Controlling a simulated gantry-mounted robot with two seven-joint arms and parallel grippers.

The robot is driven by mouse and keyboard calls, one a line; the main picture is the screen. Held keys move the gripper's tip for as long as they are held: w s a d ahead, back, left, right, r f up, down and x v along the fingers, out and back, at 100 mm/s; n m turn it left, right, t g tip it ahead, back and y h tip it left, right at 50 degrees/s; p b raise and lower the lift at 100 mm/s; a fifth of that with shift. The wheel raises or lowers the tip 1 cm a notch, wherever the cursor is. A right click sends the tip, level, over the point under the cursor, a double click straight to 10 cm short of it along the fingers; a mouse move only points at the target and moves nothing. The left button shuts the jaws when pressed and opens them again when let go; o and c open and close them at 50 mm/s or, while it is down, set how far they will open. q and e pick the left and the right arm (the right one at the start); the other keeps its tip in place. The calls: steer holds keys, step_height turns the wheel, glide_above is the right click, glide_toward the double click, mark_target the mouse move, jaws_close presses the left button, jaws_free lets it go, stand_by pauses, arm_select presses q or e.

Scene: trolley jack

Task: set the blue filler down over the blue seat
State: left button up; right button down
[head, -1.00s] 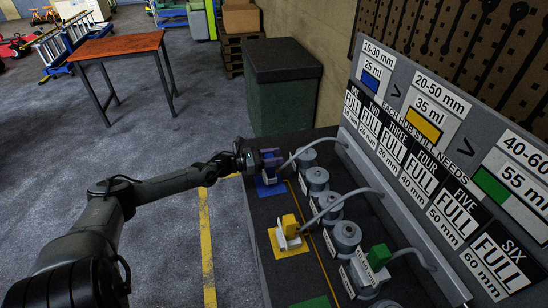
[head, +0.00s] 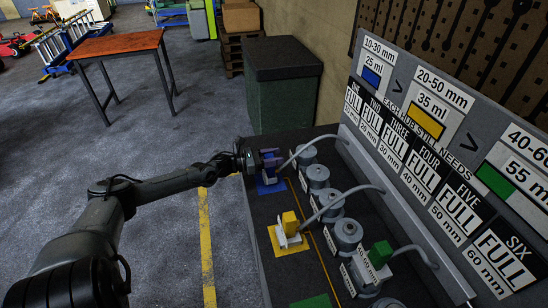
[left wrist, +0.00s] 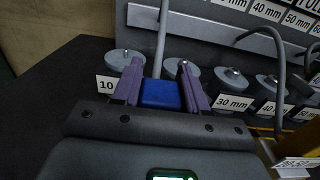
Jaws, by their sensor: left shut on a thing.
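The blue filler (left wrist: 162,94) is a blue block between the two purple fingers of my left gripper (left wrist: 160,85) in the left wrist view. My left gripper (head: 268,158) is shut on it. In the head view it is at the far left end of the bench, over the blue seat (head: 270,186), a flat blue square on the dark top. The gripper and filler cover part of the seat, and I cannot tell whether the filler touches it. My right gripper is not in view.
Several grey round hubs (head: 318,176) with curved hoses line the bench to the right. A yellow filler (head: 290,222) stands on a yellow seat (head: 283,250). A green block (head: 380,252) sits among the hubs. A sign board (head: 420,150) rises behind.

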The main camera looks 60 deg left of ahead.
arm_select(q)
steer(key=shift+f+b, duration=0.6)
steer(key=shift+f, duration=0.05)
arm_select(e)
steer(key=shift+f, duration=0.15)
arm_select(q)
steer(key=o, duration=1.2)
steer(key=shift+o, duration=0.3)
steer(key=shift+s+f, duration=0.1)
steer(key=shift+f, duration=0.2)
steer(key=shift+s+r, duration=0.1)
steer(key=shift+s, duration=0.05)
